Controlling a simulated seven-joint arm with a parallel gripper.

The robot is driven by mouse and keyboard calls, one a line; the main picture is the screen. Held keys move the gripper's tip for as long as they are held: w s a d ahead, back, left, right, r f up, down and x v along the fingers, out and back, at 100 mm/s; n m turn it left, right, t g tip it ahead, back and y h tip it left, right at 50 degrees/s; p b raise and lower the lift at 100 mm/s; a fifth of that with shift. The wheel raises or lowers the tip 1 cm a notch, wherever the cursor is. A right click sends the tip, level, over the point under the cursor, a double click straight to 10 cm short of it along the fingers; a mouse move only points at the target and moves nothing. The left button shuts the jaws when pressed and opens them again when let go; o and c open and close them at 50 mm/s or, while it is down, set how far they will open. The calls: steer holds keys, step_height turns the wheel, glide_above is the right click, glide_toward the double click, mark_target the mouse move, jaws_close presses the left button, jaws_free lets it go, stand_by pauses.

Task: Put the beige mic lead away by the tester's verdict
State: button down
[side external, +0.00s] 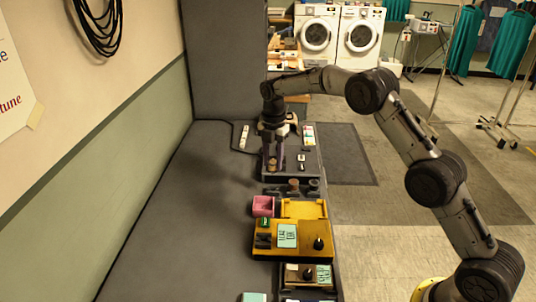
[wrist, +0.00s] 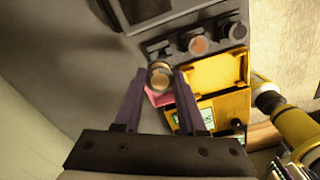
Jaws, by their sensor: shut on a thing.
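My gripper (wrist: 158,88) has its two purple fingers shut on a round beige-topped piece (wrist: 160,76), which looks like the beige mic lead. In the side view my gripper (side external: 273,158) points down, with the piece (side external: 272,164) low between the fingers, over the dark panel (side external: 300,172). I cannot tell whether it is clear of the panel. The yellow tester (side external: 268,252) stands nearer the camera, with a small green display (side external: 264,222), a text card (side external: 287,236) and a black knob (side external: 318,243). The display is too small to read.
A dark rack (wrist: 165,47) with round places, one holding a brown-topped piece (wrist: 199,45), lies between panel and tester. A dark box (side external: 294,284) stands nearest. The left bench is clear.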

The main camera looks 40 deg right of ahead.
mark_target(273, 173)
steer(key=shift+f, duration=2.55)
steer(key=shift+f, duration=1)
steer(key=shift+c, duration=2)
jaws_free()
step_height(273, 173, up, 14)
steer(key=shift+f, duration=0.1)
